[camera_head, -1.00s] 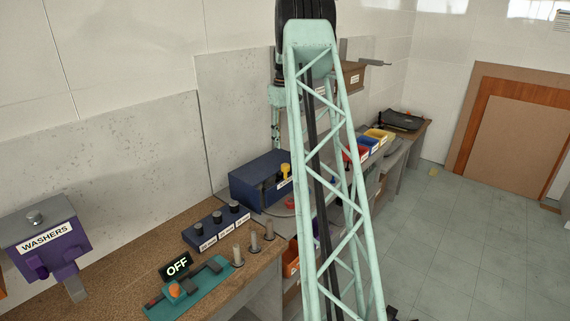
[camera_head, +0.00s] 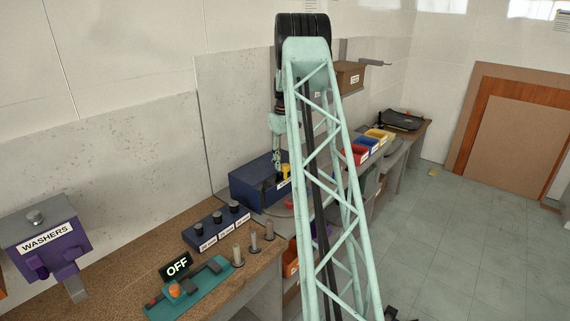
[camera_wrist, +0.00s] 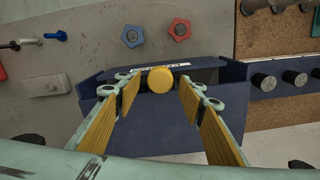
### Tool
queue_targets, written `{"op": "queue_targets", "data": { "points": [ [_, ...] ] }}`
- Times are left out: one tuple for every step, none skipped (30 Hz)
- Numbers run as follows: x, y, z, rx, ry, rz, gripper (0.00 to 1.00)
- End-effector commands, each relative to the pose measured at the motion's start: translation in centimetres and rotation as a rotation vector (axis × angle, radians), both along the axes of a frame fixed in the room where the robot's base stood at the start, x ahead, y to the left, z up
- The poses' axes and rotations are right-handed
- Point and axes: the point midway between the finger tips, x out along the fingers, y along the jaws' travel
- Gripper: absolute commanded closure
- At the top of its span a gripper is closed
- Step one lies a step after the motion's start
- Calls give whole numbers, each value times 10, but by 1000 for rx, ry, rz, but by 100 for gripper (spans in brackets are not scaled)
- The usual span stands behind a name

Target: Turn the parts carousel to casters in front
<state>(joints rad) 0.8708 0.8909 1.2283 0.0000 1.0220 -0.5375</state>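My gripper (camera_wrist: 159,88) is open in the wrist view, its two yellow-padded fingers apart. A round yellow knob (camera_wrist: 161,79) shows between the fingertips, with gaps at both sides. Behind it is a dark blue box (camera_wrist: 228,100) with a white label, too small to read. In the head view the yellow knob (camera_head: 286,171) stands at the blue box (camera_head: 248,185), with my gripper (camera_head: 279,160) just above it. A grey surface (camera_wrist: 85,25) with a curved edge, perhaps part of the carousel, carries star knobs and bolts. I cannot identify any casters.
The brown bench has a purple washers dispenser (camera_head: 45,238), a dark block with black knobs (camera_head: 217,227), upright pegs (camera_head: 254,241) and a teal panel (camera_head: 190,292) with an OFF sign (camera_head: 177,265). Red, blue and yellow bins (camera_head: 367,143) stand farther back. The floor at right is open.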

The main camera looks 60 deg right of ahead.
Motion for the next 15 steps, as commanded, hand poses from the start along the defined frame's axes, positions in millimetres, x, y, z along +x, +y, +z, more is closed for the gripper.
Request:
{"op": "queue_targets", "data": {
  "points": [
    [0,0,-2,0,0,0,63],
    [0,0,-2,0,0,0,63],
    [0,0,-3,0,0,0,63],
    [0,0,-3,0,0,0,63],
    [0,0,-3,0,0,0,63],
    [0,0,-3,0,0,0,63],
    [0,0,-3,0,0,0,63],
    [0,0,-3,0,0,0,63],
    [0,0,-3,0,0,0,63],
    [0,0,-3,0,0,0,63],
    [0,0,-3,0,0,0,63],
    [0,0,-3,0,0,0,66],
    [0,0,-3,0,0,0,69],
    [0,0,-3,0,0,0,72],
    [0,0,-3,0,0,0,75]
  ]
}}
